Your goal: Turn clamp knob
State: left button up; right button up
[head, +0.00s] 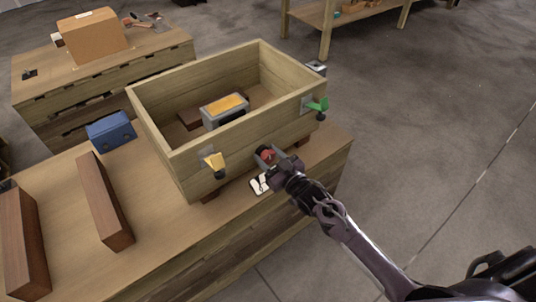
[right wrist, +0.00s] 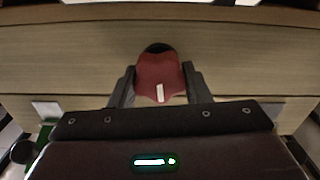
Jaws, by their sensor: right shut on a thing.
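A red clamp knob (head: 267,154) sits at the front wall of the wooden crate (head: 248,140), between a yellow knob (head: 214,162) and a green knob (head: 318,105). My right gripper (head: 270,158) reaches it from the front. In the right wrist view the red knob (right wrist: 160,85) lies between the two grey fingers of the right gripper (right wrist: 158,80), which are shut on its sides. A white mark shows on the knob's face, slightly tilted. The fingers and palm hide part of the knob. My left gripper is not in view.
The crate stands on a wooden bench (head: 160,225) and holds a grey box with a yellow top (head: 226,104). A blue box (head: 110,131) and brown wooden beams (head: 103,200) lie to the left. A black and white card (head: 260,184) lies by the bench's front edge. The floor at right is clear.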

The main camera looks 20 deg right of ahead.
jog(key=m+p, duration=0.1)
jog(key=m, duration=0.2)
jog(key=shift+d+r, duration=0.1)
jog(key=m+p, duration=0.1)
jog(key=m, duration=0.1)
jog(key=shift+m, duration=0.3)
jog(key=m+p, duration=0.2)
jog(key=m, duration=0.2)
jog(key=shift+w+d, duration=0.1)
jog(key=shift+d, duration=0.05)
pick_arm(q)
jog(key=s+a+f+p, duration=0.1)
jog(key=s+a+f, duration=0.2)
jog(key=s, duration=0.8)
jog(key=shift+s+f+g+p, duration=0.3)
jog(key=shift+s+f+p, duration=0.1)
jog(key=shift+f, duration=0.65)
pick_arm(e)
jog(key=shift+d+f+m, duration=0.1)
jog(key=shift+f+m, duration=0.05)
jog(key=shift+m, duration=1.25)
jog(key=shift+f+m, duration=0.15)
jog(key=shift+m, duration=1.25)
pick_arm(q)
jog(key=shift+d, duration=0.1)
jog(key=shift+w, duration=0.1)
pick_arm(e)
jog(key=o, duration=1)
